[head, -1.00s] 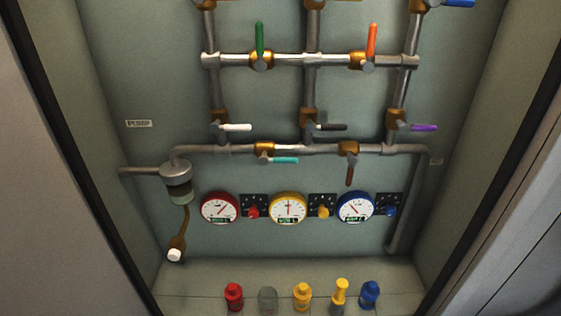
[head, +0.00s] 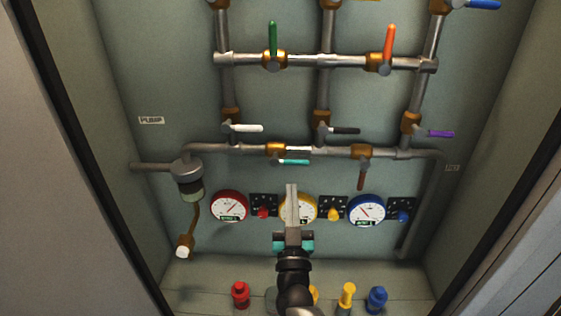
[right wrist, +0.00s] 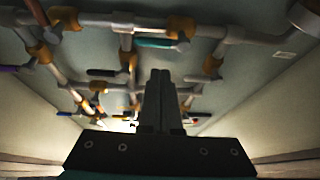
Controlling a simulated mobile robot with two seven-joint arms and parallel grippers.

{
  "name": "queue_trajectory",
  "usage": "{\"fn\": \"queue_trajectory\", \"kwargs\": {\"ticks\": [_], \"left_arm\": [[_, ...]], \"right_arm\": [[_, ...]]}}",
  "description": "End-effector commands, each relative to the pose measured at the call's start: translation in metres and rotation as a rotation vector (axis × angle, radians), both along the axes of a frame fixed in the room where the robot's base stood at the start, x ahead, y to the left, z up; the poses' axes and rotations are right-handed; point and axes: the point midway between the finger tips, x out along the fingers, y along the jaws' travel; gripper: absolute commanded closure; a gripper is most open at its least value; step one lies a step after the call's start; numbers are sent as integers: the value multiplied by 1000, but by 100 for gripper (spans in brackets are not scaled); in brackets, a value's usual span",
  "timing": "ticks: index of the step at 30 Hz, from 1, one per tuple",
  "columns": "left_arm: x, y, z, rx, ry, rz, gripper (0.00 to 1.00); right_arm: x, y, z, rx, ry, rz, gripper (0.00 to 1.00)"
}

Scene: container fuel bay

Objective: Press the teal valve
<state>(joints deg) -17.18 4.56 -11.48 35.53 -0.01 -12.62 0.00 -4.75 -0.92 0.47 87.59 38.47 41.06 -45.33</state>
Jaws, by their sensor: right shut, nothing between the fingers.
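The teal valve handle (head: 294,161) lies level on the lower horizontal pipe, its brass body (head: 276,150) at its left end. In the right wrist view the teal handle (right wrist: 157,43) shows above and beyond the fingers. My right gripper (head: 292,188) is shut and empty, pointing up the picture, its tips a little below the teal handle in the head view. It covers part of the yellow gauge (head: 306,204). In the right wrist view the closed fingers (right wrist: 160,75) stand side by side. I cannot tell how far the tips are from the handle in depth. My left gripper is out of view.
White (head: 247,128), black (head: 345,131) and purple (head: 441,134) handles sit above on the pipes. A brown handle (head: 361,180) hangs to the right. Red (head: 229,206) and blue (head: 366,210) gauges flank the yellow one. Several colored bottles stand on the bay floor (head: 205,284).

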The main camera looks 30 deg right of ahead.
Motion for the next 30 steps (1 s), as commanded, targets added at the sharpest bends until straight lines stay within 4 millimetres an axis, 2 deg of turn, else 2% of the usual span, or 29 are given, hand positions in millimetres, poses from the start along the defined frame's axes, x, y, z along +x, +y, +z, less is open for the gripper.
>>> {"fn": "queue_trajectory", "kwargs": {"ticks": [1, 4, 17, 23, 30], "left_arm": [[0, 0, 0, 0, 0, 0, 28], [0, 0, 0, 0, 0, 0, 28], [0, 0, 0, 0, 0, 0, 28], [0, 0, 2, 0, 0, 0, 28], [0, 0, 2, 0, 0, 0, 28]], "right_arm": [[-2, -5, 11, 2, -29, -23, 100], [-5, -10, 22, 2, -61, -52, 100], [-3, -13, 26, 1, -67, -57, 100], [17, -25, 39, -1, -70, -56, 100], [56, -49, 63, -2, -68, -56, 100]]}}
